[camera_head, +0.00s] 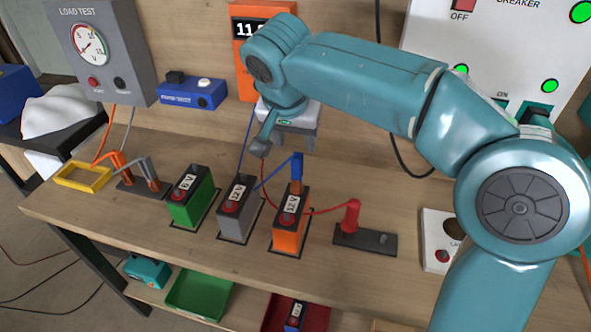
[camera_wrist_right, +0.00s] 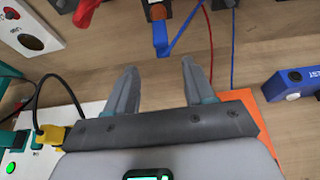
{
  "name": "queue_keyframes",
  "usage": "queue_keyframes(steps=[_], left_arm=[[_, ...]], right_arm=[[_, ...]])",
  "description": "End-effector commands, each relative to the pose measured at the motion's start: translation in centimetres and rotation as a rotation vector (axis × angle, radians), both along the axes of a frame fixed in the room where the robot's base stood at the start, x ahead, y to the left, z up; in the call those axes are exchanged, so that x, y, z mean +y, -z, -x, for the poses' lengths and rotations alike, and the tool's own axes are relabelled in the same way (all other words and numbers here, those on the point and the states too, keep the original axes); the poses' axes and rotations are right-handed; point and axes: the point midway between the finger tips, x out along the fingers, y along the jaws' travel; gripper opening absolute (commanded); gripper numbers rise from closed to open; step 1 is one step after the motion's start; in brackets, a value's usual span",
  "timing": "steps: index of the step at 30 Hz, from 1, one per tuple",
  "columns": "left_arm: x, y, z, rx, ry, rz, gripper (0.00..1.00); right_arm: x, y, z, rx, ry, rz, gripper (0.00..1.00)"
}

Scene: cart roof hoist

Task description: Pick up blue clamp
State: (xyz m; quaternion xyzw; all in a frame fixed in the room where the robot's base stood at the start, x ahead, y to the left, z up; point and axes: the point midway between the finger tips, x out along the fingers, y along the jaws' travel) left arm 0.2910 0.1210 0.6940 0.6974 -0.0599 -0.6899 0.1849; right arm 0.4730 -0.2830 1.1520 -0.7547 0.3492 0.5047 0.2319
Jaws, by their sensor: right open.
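The blue clamp (camera_head: 297,170) stands upright on a terminal of the orange 12V battery (camera_head: 287,235), with a blue wire running from it. In the right wrist view the blue clamp (camera_wrist_right: 161,40) lies beyond the fingertips, roughly in line with the gap between them. My right gripper (camera_head: 282,145) is above and behind the batteries, near the back panel, apart from the clamp. In the right wrist view its two fingers (camera_wrist_right: 160,80) are spread with nothing between them. My left gripper is not in view.
A red clamp (camera_head: 351,215) stands on a dark holder right of the orange battery. A grey 12V battery (camera_head: 238,213) and a green 6V battery (camera_head: 190,200) stand to its left. Orange and grey clamps (camera_head: 150,172) sit farther left by a yellow tray (camera_head: 82,178). Wires cross the bench.

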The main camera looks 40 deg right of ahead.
Motion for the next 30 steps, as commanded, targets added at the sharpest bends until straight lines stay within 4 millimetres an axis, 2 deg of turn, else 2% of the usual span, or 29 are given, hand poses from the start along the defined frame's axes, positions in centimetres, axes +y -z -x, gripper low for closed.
queue_keyframes(steps=[1, 6, 13, 21, 29, 30], left_arm=[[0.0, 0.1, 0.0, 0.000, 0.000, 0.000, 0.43], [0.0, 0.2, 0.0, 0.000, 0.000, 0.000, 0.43], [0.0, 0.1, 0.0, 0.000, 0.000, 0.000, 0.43], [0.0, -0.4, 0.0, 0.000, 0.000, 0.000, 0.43], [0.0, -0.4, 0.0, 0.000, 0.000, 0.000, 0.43], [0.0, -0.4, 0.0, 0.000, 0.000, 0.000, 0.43]], right_arm=[[-0.4, 1.3, -0.2, 0.005, 0.003, 0.001, 0.53], [-1.2, 4.1, -1.1, 0.003, 0.001, 0.000, 0.53], [-1.7, 5.8, -1.8, 0.002, -0.001, 0.000, 0.53], [-2.6, 9.6, -3.1, 0.001, 0.000, 0.000, 0.53], [-2.7, 10.1, -3.3, 0.000, -0.001, 0.000, 0.53], [-2.7, 10.1, -3.3, -0.001, 0.000, -0.001, 0.50]])
